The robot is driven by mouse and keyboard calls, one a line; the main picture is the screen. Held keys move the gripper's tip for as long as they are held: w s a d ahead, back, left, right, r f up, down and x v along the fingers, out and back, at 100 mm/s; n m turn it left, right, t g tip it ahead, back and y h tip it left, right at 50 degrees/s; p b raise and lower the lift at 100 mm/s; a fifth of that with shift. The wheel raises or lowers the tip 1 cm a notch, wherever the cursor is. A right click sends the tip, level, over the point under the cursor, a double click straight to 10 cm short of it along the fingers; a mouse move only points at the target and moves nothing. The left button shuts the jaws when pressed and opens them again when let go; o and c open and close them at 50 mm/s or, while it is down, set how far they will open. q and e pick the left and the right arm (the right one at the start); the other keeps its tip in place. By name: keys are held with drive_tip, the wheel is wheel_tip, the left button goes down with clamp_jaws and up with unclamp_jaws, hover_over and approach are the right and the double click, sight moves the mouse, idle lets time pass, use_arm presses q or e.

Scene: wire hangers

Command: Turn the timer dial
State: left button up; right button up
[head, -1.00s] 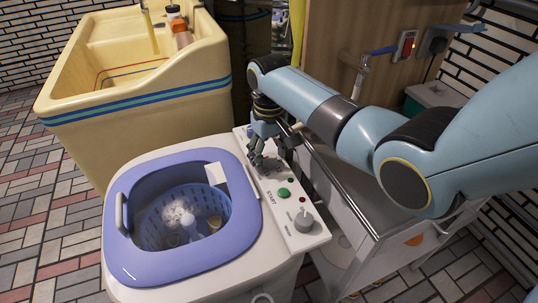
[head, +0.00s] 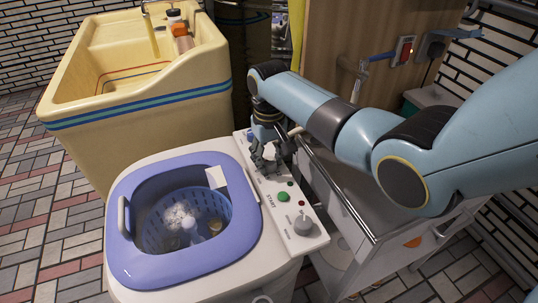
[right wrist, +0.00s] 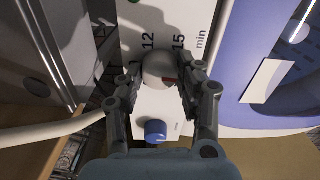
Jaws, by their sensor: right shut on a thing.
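The timer dial (right wrist: 160,70) is a pale round knob on the washer's white control panel (right wrist: 183,14). In the right wrist view the numbers 12 and 15 and the word "min" are printed around it. My right gripper (head: 265,167) is shut on the dial, with one finger on each side, pointing down at the panel. In the head view the fingers hide the dial. A small red mark shows at the dial's right edge in the wrist view. My left gripper is in neither view.
A blue knob (right wrist: 156,130) sits close to the dial. The green start button (head: 283,197) and a grey knob (head: 303,225) are farther along the panel. The open purple-rimmed tub (head: 130,262) lies left, the metal cabinet (head: 345,190) right.

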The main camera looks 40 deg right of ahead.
sight(270, 159)
drive_tip(key=shift+r+m+p, duration=0.2)
drive_tip(key=shift+m+p, duration=0.9)
drive_tip(key=shift+m, duration=0.1)
drive_tip(key=m+p, duration=0.2)
drive_tip(key=shift+m, duration=0.3)
drive_tip(key=m+p, duration=0.1)
drive_tip(key=m, duration=0.1)
drive_tip(key=shift+f+m, duration=0.1)
drive_tip(key=shift+m, duration=0.2)
drive_tip(key=shift+d+f+m+p, duration=0.1)
drive_tip(key=shift+m+p, duration=0.45)
drive_tip(key=shift+m, duration=0.95)
drive_tip(key=o, duration=1.1)
drive_tip(key=shift+o, duration=0.2)
wheel_tip(270, 159, up, 12)
